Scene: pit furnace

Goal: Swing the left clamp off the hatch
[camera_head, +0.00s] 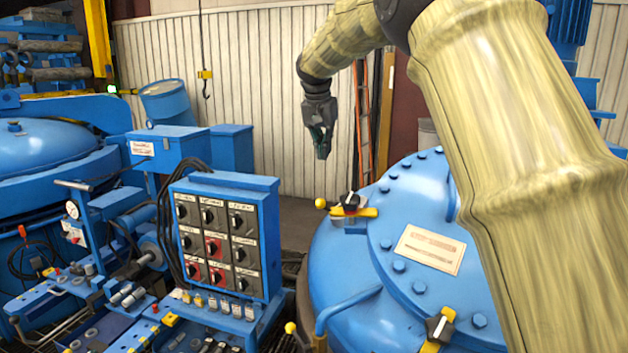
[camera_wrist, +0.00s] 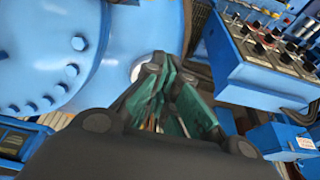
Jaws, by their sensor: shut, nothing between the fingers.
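The hatch (camera_head: 385,235) is a blue round lid with bolts and a pale plate, at the right in the head view. A yellow clamp (camera_head: 368,212) with a black knob sits at its far left edge, with a yellow ball beside it. A second yellow clamp (camera_head: 432,345) with a black knob sits nearer, at the bottom. My gripper (camera_head: 322,150) hangs fingers down, above and behind the far clamp, apart from it. Its green fingers are shut and empty, also in the wrist view (camera_wrist: 165,85). My arm hides the hatch's right side.
A blue control box (camera_head: 228,235) with several knobs stands left of the hatch and shows at upper right in the wrist view (camera_wrist: 265,60). A blue barrel (camera_head: 167,103) and an orange ladder (camera_head: 363,120) stand behind. A bent blue pipe (camera_head: 345,303) rises near the hatch's front left.

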